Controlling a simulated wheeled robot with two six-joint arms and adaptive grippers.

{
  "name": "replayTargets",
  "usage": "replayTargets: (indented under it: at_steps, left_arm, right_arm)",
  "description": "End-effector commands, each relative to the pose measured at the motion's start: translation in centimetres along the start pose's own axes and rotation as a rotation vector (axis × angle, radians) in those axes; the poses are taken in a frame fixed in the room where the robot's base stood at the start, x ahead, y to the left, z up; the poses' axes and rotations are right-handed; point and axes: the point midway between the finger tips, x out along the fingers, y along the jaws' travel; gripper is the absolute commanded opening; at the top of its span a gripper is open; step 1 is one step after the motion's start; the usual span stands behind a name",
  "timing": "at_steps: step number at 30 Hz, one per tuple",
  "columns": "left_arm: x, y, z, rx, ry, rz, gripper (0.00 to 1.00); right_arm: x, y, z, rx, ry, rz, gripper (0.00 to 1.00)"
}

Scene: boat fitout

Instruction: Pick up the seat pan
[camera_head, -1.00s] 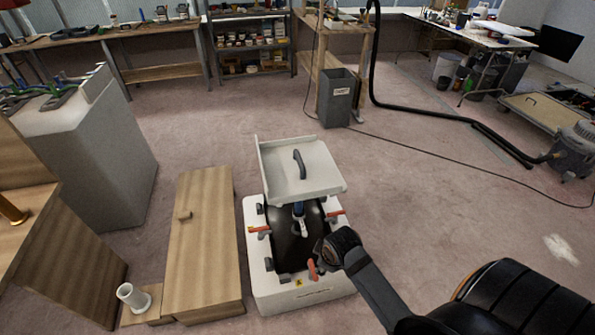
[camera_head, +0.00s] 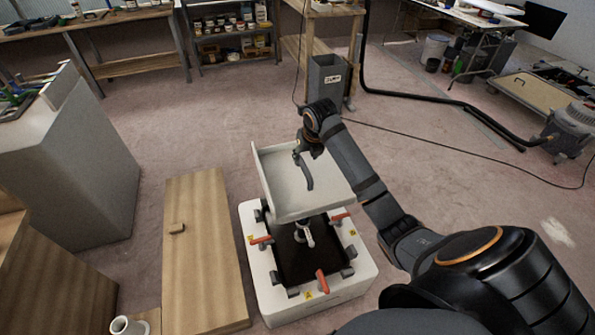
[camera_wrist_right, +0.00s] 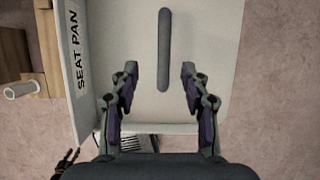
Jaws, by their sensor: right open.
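The seat pan (camera_head: 285,191) is a pale grey tray-like panel with a dark bar handle (camera_head: 306,172) on it. It sits on top of a white base with a black middle and orange levers (camera_head: 262,285). In the right wrist view the seat pan (camera_wrist_right: 215,60) carries the words SEAT PAN on its left side, and the handle (camera_wrist_right: 163,50) lies lengthwise. My right gripper (camera_head: 301,156) is over the seat pan, close to the handle. In the wrist view its fingers (camera_wrist_right: 159,80) are open, one on each side of the handle's near end, with gaps.
A long wooden panel (camera_head: 205,250) lies left of the white base. A large grey cabinet (camera_head: 75,170) stands farther left. A dark bin (camera_head: 327,82) stands behind the seat pan. A black hose (camera_head: 430,95) and cable cross the floor at right. Open floor lies between.

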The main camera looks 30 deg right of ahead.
Motion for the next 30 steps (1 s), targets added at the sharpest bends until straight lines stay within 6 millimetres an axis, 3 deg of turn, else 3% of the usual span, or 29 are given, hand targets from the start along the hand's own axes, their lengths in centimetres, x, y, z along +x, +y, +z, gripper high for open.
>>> replayTargets:
  at_steps: [3, 7, 10, 14, 17, 23, 30]
  left_arm:
    - [-0.2, 0.1, 4.0, 0.003, -0.059, 0.001, 0.4]
    - [-0.4, 0.1, 6.6, 0.004, -0.098, 0.002, 0.4]
    - [-0.3, 0.1, 6.1, 0.004, -0.089, 0.002, 0.4]
    - [-0.1, 0.1, 3.0, 0.002, -0.044, 0.001, 0.4]
    - [-0.2, 0.0, 1.5, 0.001, -0.02, 0.001, 0.4]
    - [-0.3, 0.1, 2.6, 0.002, -0.038, 0.001, 0.4]
    - [-0.3, 0.1, 3.9, 0.002, -0.057, 0.001, 0.4]
  right_arm:
    - [2.1, 0.1, -0.2, 0.003, 0.004, 0.001, 0.47]
    - [4.2, 0.0, -0.1, 0.004, 0.002, 0.0, 0.47]
    - [4.9, 0.0, -0.1, 0.003, 0.001, 0.001, 0.47]
    - [5.2, 0.0, -0.1, 0.003, 0.001, 0.0, 0.47]
    - [6.5, -0.3, -0.4, 0.004, 0.004, 0.0, 0.47]
    - [9.7, -0.5, -0.5, 0.004, 0.002, 0.001, 0.47]
    - [10.1, -0.5, -0.5, 0.003, -0.001, 0.0, 0.47]
